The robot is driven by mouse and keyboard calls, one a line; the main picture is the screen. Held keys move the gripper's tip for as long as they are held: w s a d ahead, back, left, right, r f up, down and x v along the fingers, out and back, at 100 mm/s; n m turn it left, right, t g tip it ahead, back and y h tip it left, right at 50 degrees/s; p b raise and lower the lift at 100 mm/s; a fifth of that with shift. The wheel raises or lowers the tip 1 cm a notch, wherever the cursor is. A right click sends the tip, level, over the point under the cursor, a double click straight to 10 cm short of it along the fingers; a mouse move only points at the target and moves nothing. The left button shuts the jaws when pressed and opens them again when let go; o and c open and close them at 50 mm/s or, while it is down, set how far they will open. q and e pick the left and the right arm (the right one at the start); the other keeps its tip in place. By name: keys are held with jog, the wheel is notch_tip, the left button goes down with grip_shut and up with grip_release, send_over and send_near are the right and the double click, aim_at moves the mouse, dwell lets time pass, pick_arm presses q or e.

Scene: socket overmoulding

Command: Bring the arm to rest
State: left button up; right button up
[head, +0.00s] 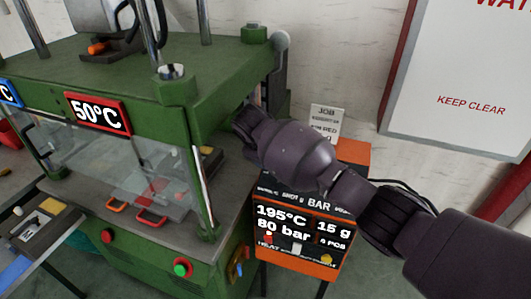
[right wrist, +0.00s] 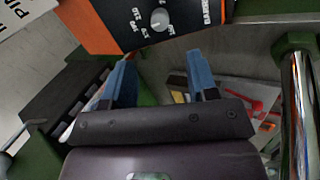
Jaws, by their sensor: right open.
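My right arm (head: 300,150) comes in from the right in the head view, above the orange control box (head: 300,260). Its hand end reaches in beside the right side of the green press (head: 160,65), where the press hides the fingers. In the right wrist view my right gripper (right wrist: 160,82) has its two blue fingers spread wide with nothing between them. The orange control box with a knob (right wrist: 159,20) shows beyond the fingertips. My left arm and gripper do not show.
The press has a clear front guard (head: 110,165) and a 50°C display (head: 97,114). Red-handled parts (head: 150,213) lie inside on its bed. A JOB card (head: 325,122) stands behind the arm. A white KEEP CLEAR board (head: 460,75) fills the right background.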

jog(key=shift+s+r, duration=0.1)
jog(key=shift+r, duration=0.1)
jog(key=shift+f, duration=0.1)
jog(key=s+d+f+m+y, duration=0.1)
jog(key=s+d+f+m, duration=0.1)
jog(key=s+d+f, duration=0.3)
jog(key=s+d+f+m+g+y, duration=0.1)
jog(key=s+f, duration=0.2)
jog(key=s, duration=0.4)
jog(key=s+d+f+m+y, duration=0.2)
jog(key=s+d+f, duration=0.1)
jog(key=s, duration=0.2)
jog(key=s+d+r+m+h, duration=0.1)
jog(key=s+d+m, duration=0.3)
jog(key=s+d, duration=0.75)
jog(key=s+d+r+m+h, duration=0.25)
jog(key=s+d, duration=0.65)
jog(key=s, duration=0.6)
jog(key=w+f+t+y, duration=0.1)
jog(key=w+f+t, duration=0.6)
jog(key=f, duration=0.5)
jog(key=shift+w+d+f+t+y+b, duration=0.2)
jog(key=shift+w+t+y+b, duration=0.1)
jog(key=shift+t+y+b, duration=0.1)
